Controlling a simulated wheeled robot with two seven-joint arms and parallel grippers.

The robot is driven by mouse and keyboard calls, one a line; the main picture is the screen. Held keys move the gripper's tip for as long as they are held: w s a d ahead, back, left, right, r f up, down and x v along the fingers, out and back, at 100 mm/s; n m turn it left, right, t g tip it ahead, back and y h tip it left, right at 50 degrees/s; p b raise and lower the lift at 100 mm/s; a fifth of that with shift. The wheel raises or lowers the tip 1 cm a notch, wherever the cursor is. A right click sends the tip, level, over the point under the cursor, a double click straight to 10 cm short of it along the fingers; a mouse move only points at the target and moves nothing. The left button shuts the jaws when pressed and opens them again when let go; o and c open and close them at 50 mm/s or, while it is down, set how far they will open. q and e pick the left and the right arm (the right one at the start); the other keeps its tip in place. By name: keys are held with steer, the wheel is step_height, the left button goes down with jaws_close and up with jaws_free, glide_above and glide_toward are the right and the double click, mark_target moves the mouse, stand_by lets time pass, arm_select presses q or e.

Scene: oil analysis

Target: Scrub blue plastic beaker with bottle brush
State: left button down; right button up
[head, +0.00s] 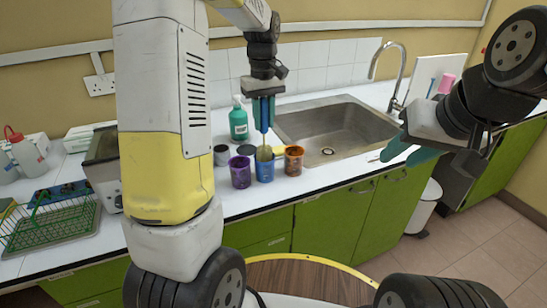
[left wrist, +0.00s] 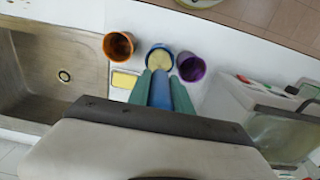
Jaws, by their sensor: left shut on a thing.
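The blue plastic beaker (head: 265,173) stands upright on the white counter, between a purple beaker (head: 240,174) and an orange beaker (head: 294,163). My left gripper (head: 263,112) is above it, its teal fingers shut on the blue handle of the bottle brush (head: 264,139). The brush hangs roughly upright, and its pale bristle head is at the blue beaker's mouth, its lower part hidden inside. In the left wrist view the blue handle (left wrist: 162,92) lies between the fingers and the bristles sit within the beaker's rim (left wrist: 158,45). My right gripper (head: 408,148) is empty and open, right of the sink.
A yellow sponge (left wrist: 124,80) lies close by. A green soap bottle (head: 238,124) stands behind, the sink (head: 335,132) to the right. A green drying rack (head: 50,228) is at the left.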

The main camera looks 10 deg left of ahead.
arm_select(q)
steer(key=shift+r, duration=5.2)
